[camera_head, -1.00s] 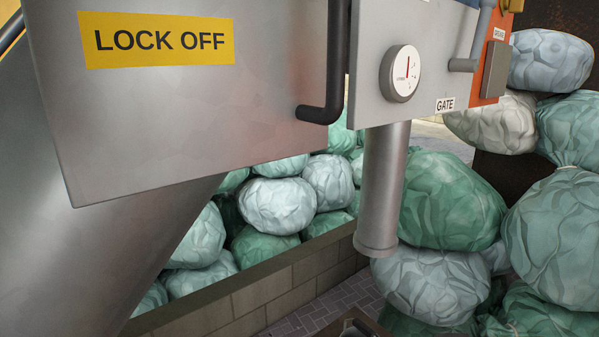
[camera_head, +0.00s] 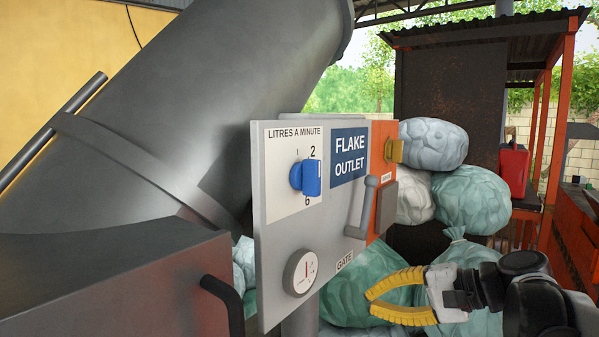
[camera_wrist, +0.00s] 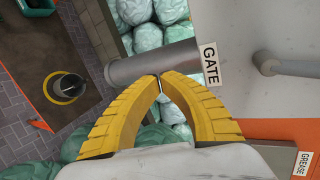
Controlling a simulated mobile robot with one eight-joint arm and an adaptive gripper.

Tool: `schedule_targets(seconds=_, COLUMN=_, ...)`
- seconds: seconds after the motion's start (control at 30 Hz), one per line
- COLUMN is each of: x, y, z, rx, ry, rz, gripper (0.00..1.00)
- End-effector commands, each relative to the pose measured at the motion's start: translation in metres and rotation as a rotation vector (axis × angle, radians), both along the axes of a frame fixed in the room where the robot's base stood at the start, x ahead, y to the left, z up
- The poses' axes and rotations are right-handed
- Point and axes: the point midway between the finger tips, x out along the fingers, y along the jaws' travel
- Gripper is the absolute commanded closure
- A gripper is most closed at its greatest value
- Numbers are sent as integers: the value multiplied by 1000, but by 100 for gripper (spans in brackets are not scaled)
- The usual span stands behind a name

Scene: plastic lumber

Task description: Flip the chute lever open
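The chute lever (camera_head: 362,208) is a grey handle on the front of the grey outlet panel (camera_head: 275,235). It points up and slightly right from its pivot, above the GATE label (camera_head: 344,262). Part of a grey handle (camera_wrist: 290,66) also shows at the right of the wrist view, beside the GATE label (camera_wrist: 210,64). My gripper (camera_head: 369,299) has yellow ribbed fingers. It is below and right of the lever, apart from it. In the wrist view its fingertips (camera_wrist: 158,77) meet or nearly meet, with nothing between them.
A blue dial (camera_head: 311,178) and a round gauge (camera_head: 300,272) sit on the panel. A grey pipe (camera_wrist: 150,64) hangs below it. An orange plate (camera_head: 381,150) adjoins its right side. Bulging bags (camera_head: 470,200) are piled behind. A grey box with a black handle (camera_head: 222,292) is left.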

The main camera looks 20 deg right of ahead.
Motion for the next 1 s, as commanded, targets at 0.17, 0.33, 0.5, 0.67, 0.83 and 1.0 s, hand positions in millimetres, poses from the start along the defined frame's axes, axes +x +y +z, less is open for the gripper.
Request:
schedule_targets(seconds=0.17, x=4, y=-87, z=120, rx=256, ry=-148, rz=-68, gripper=100)
schedule_targets(seconds=0.33, x=-7, y=-125, z=160, rx=356, ry=-235, rz=-80, gripper=100)
schedule_targets(seconds=0.5, x=-1, y=-123, z=163, rx=372, ry=-250, rz=-77, gripper=100)
schedule_targets(seconds=0.67, x=20, y=-104, z=163, rx=371, ry=-249, rz=-74, gripper=100)
schedule_targets(seconds=0.83, x=48, y=-78, z=164, rx=371, ry=-248, rz=-73, gripper=100)
schedule_targets(seconds=1.0, x=65, y=-56, z=167, rx=369, ry=-249, rz=-77, gripper=100)
